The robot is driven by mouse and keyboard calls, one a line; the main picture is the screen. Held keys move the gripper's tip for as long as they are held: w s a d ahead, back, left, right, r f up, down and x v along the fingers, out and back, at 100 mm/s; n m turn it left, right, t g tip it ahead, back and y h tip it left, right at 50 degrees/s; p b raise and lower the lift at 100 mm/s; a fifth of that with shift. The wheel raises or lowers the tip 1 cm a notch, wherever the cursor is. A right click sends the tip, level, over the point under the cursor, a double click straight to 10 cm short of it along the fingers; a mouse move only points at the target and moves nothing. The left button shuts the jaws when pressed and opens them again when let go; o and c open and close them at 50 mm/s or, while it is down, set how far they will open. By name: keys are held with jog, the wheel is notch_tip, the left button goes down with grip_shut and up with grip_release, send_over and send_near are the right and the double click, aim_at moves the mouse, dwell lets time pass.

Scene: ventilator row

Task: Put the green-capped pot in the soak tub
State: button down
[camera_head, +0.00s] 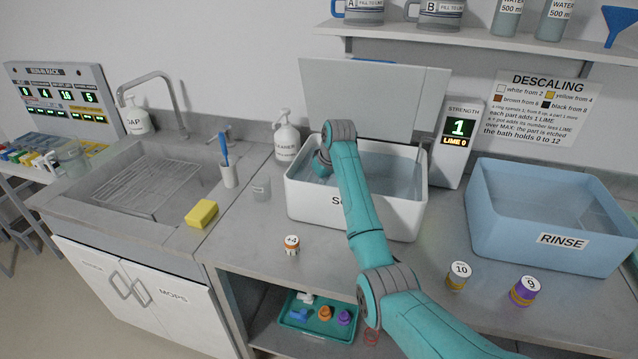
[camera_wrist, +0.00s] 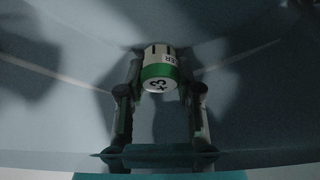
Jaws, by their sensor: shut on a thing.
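The green-capped pot (camera_wrist: 158,68) shows in the wrist view, with a green band, a pale top marked +3 and a pale body with dark marks. My gripper (camera_wrist: 160,92) is shut on it, one finger on each side. In the head view my arm reaches over the near part of the white soak tub (camera_head: 305,200), and its end is down inside the tub's left part. My arm hides the fingers and the pot there. The tub's grey lid (camera_head: 375,95) stands open behind it.
A blue rinse tub (camera_head: 510,215) stands to the right. The strength display (camera_head: 458,130) reads 1, LIME 0. Pots marked 10 (camera_head: 458,278) and 9 (camera_head: 524,290), and an orange-striped pot (camera_head: 291,245), stand on the counter. A cleaner bottle (camera_head: 286,138) and beaker (camera_head: 261,188) stand left.

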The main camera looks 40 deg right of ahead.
jog(key=c, duration=0.8)
grip_release()
jog(key=shift+r, duration=0.1)
jog(key=v, duration=1.2)
